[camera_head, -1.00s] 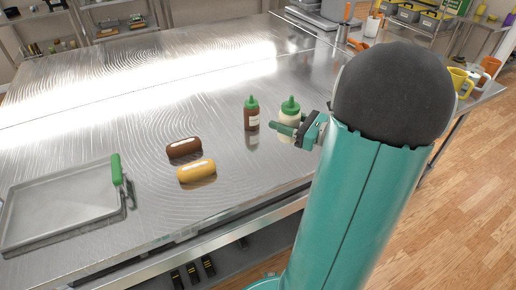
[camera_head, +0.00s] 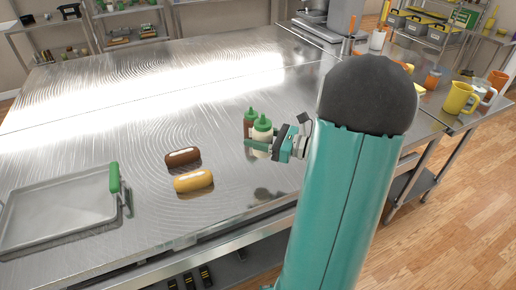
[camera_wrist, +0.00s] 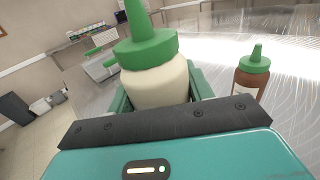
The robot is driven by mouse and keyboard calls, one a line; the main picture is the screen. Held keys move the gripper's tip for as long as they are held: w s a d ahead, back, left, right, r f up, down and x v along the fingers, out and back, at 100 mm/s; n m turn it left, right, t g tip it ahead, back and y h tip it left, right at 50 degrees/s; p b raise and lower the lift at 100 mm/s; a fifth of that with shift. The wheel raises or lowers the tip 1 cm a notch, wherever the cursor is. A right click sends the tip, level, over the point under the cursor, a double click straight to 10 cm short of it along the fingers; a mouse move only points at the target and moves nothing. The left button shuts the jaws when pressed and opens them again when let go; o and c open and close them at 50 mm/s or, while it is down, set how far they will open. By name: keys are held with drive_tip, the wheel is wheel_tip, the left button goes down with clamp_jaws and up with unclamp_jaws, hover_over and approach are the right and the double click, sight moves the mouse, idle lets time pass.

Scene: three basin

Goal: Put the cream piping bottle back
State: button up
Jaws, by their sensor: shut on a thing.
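The cream piping bottle (camera_head: 262,136) has a pale body and a green cap with a nozzle. My gripper (camera_head: 258,146) is shut on it and holds it upright above the steel table, and its reflection shows below. In the wrist view the cream bottle (camera_wrist: 156,82) stands between the fingers, its lower part hidden by my gripper. A brown piping bottle (camera_head: 249,122) with a green cap stands just behind it to the left in the head view, partly covered. In the wrist view the brown bottle (camera_wrist: 251,77) is to the right, apart from the cream one.
A brown eclair (camera_head: 183,157) and a yellow eclair (camera_head: 194,181) lie left of my gripper on the steel table (camera_head: 130,140). A grey tray (camera_head: 58,214) and a green-handled tool (camera_head: 115,178) are at the far left. A yellow jug (camera_head: 459,98) stands at the right.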

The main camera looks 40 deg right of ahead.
drive_tip(key=w+d+f, duration=0.1)
drive_tip(key=f, duration=0.1)
drive_tip(key=w+d+f, duration=0.1)
drive_tip(key=w+f, duration=0.1)
drive_tip(key=w+d+f, duration=0.1)
drive_tip(key=d+f, duration=0.1)
drive_tip(key=shift+w+f, duration=0.25)
drive_tip(key=shift+w, duration=0.1)
drive_tip(key=shift+f, duration=1.45)
drive_tip(key=shift+f, duration=0.2)
drive_tip(key=o, duration=1)
drive_tip(key=shift+o, duration=0.2)
drive_tip(key=shift+r, duration=0.1)
drive_tip(key=shift+s+r, duration=0.1)
drive_tip(key=shift+s, duration=0.05)
drive_tip(key=v, duration=1.1)
drive_tip(key=shift+s+d, duration=0.25)
drive_tip(key=shift+s, duration=0.05)
